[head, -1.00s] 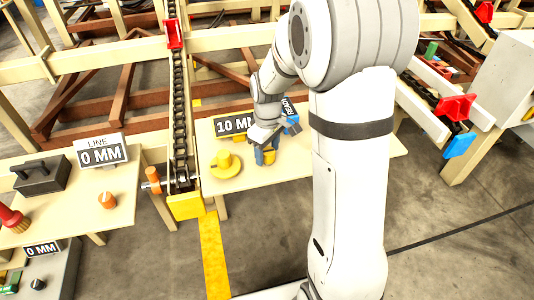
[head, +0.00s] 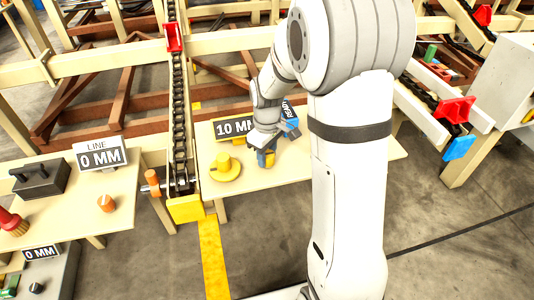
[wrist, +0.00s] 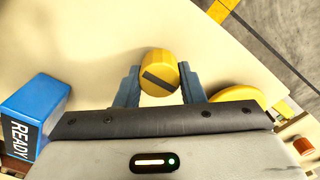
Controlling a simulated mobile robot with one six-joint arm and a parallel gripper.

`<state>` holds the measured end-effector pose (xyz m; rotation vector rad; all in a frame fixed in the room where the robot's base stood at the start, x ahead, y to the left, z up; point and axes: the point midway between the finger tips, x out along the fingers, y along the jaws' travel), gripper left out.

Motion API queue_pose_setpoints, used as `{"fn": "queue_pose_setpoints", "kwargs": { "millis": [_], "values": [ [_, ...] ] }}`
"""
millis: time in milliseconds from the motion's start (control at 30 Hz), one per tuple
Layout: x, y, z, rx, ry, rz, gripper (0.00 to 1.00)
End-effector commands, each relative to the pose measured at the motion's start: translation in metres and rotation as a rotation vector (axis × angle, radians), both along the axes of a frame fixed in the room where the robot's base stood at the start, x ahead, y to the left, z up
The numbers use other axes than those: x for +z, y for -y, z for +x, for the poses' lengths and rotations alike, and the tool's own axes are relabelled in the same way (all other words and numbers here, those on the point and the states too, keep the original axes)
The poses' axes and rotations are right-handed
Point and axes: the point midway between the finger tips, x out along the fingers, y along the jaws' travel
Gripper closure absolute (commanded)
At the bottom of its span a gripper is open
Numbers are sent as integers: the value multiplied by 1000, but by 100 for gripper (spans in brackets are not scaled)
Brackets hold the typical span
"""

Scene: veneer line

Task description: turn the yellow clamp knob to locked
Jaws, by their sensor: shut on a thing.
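The yellow clamp knob (wrist: 158,64) is round, with a dark bar across its face, and stands between my fingers in the wrist view. My gripper (wrist: 159,76) is shut on it, one blue-grey finger on each side. In the head view my gripper (head: 264,150) points down at the table, and part of the yellow knob (head: 265,160) shows between the fingers. I see no locked mark by the knob.
A yellow disc with a raised hub (head: 225,170) lies left of my gripper. A blue READY block (head: 289,125) and a 10 MM sign (head: 232,127) stand behind it. The pale table (head: 330,170) is clear to the right. A chain conveyor (head: 180,120) runs at its left.

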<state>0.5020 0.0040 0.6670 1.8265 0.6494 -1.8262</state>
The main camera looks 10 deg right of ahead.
Motion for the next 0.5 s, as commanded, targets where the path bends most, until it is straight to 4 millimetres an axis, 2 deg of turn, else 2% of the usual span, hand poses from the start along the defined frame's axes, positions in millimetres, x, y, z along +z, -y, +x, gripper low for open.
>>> {"fn": "queue_pose_setpoints", "kwargs": {
  "millis": [267,500],
  "values": [
    [1,0,-1,-71,-3,0,87],
    [2,1,0,-241,-3,0,87]
  ]
}}
